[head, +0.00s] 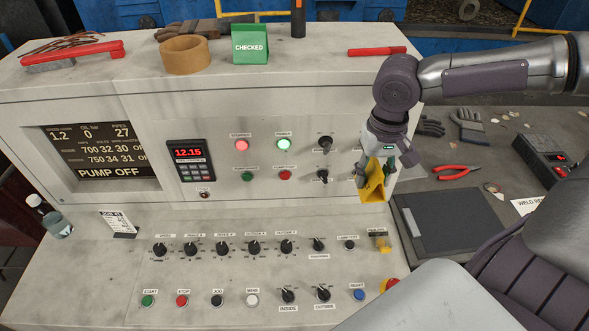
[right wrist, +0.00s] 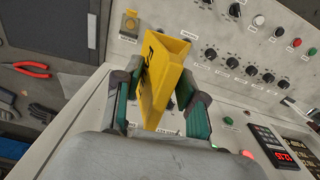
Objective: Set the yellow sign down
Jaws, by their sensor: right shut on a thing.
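The yellow sign (head: 374,182) is a folded, wedge-shaped piece with dark markings on one face. My right gripper (head: 375,170) is shut on it and holds it in front of the right end of the control console. In the right wrist view the sign (right wrist: 163,80) sits between the two green-padded fingers (right wrist: 155,105), tilted, with its open end outward. It appears to be above the console's lower panel; whether it touches anything I cannot tell. My left gripper is not in view.
The console (head: 100,260) carries several knobs and buttons. A green CHECKED sign (head: 250,45), a tape roll (head: 185,55) and a red-handled brush (head: 75,56) lie on its top. A dark pad (head: 445,222) and red pliers (head: 455,172) lie to the right.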

